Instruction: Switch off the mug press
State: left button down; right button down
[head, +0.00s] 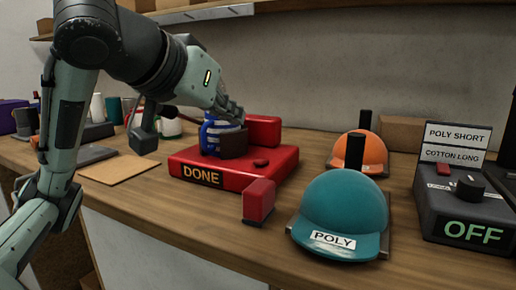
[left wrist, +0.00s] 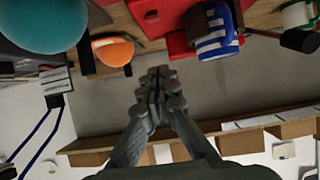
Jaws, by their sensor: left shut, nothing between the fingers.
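The red mug press (head: 190,167) stands on the bench with a lit "DONE" label on its front. A blue-and-white striped mug (head: 209,134) sits in it against a dark brown band (head: 233,144). A small red knob (head: 261,162) is on the base top, and a red block (head: 259,199) sits at its front right corner. My left gripper (head: 235,113) is shut and empty, above and behind the mug; I cannot tell whether it touches. In the left wrist view, its closed fingers (left wrist: 158,80) are apart from the press (left wrist: 160,18) and mug (left wrist: 214,38).
A teal cap (head: 338,211) labelled "POLY" and an orange cap (head: 371,155) stand on presses to the right. A dark control box (head: 440,205) reads "OFF". A brown board (head: 119,169) and several mugs are at left. A shelf runs along the wall above.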

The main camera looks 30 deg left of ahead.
aim_at(255, 170)
jog(key=shift+s, duration=0.1)
jog(key=shift+f, duration=0.1)
